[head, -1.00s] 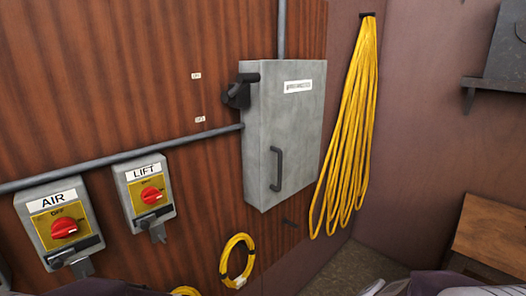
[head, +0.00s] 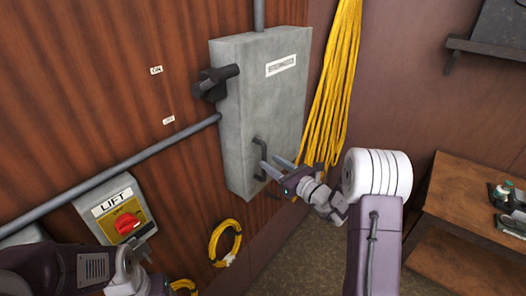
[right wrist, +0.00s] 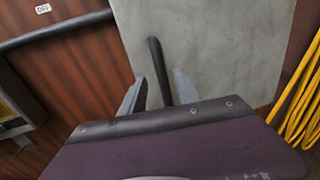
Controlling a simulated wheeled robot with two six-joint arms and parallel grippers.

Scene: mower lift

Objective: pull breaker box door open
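The grey breaker box (head: 265,110) hangs on the wood-panelled wall, and its door looks shut. A dark bar handle (head: 260,158) is on the lower left of the door. My right gripper (head: 271,168) is at the handle with its two fingers apart. In the right wrist view the handle (right wrist: 158,68) runs between the open fingers, which are not closed on it; contact cannot be told. A black lever (head: 215,83) sticks out of the box's left side.
A grey conduit (head: 140,158) runs along the wall to the box. The LIFT switch (head: 117,215) is at lower left. Yellow cable (head: 333,90) hangs right of the box, and a small yellow coil (head: 225,242) hangs below. A wooden table (head: 470,200) stands at right.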

